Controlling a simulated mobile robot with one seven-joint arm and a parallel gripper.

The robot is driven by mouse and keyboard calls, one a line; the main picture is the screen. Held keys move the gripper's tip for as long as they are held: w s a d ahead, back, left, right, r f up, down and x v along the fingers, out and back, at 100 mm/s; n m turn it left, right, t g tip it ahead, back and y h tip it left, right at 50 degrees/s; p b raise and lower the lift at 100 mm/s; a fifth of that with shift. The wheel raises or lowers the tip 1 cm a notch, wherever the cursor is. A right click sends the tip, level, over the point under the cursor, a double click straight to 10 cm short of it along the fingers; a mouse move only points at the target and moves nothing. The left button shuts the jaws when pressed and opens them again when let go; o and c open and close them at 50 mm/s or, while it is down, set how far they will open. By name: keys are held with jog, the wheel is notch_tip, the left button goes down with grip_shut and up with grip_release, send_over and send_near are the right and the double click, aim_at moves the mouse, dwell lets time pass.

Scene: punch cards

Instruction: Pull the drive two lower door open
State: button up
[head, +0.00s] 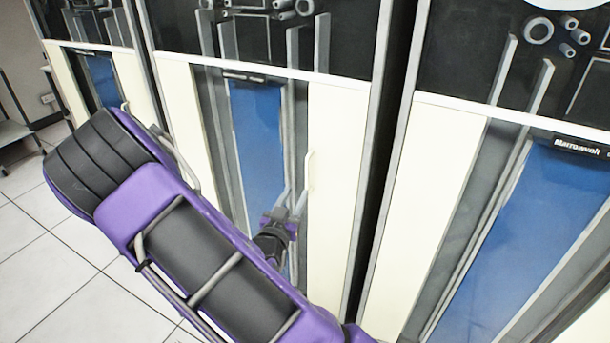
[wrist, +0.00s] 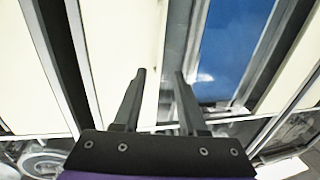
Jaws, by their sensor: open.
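The middle tape drive's lower door (head: 335,150) has cream side panels and a blue centre strip, and it appears closed. I take it for drive two, though no number is legible. A small pale handle (head: 309,170) stands on its right cream panel. My gripper (head: 291,195) is open and empty in front of this door, its fingers just left of and below the handle. In the wrist view the two dark fingers (wrist: 160,75) stand apart with nothing between them, over cream and grey strips beside the blue panel (wrist: 222,45). The handle cannot be made out there.
A similar drive (head: 85,75) stands at the left, and another with a "Marrowvolt" label (head: 580,146) at the right. A dark gap (head: 390,130) separates the middle and right drives. White tiled floor (head: 45,260) is clear at lower left.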

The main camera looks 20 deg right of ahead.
aim_at(306, 172)
jog(key=x, duration=0.9)
jog(key=shift+w+d, duration=0.2)
grip_shut()
dwell(1.0)
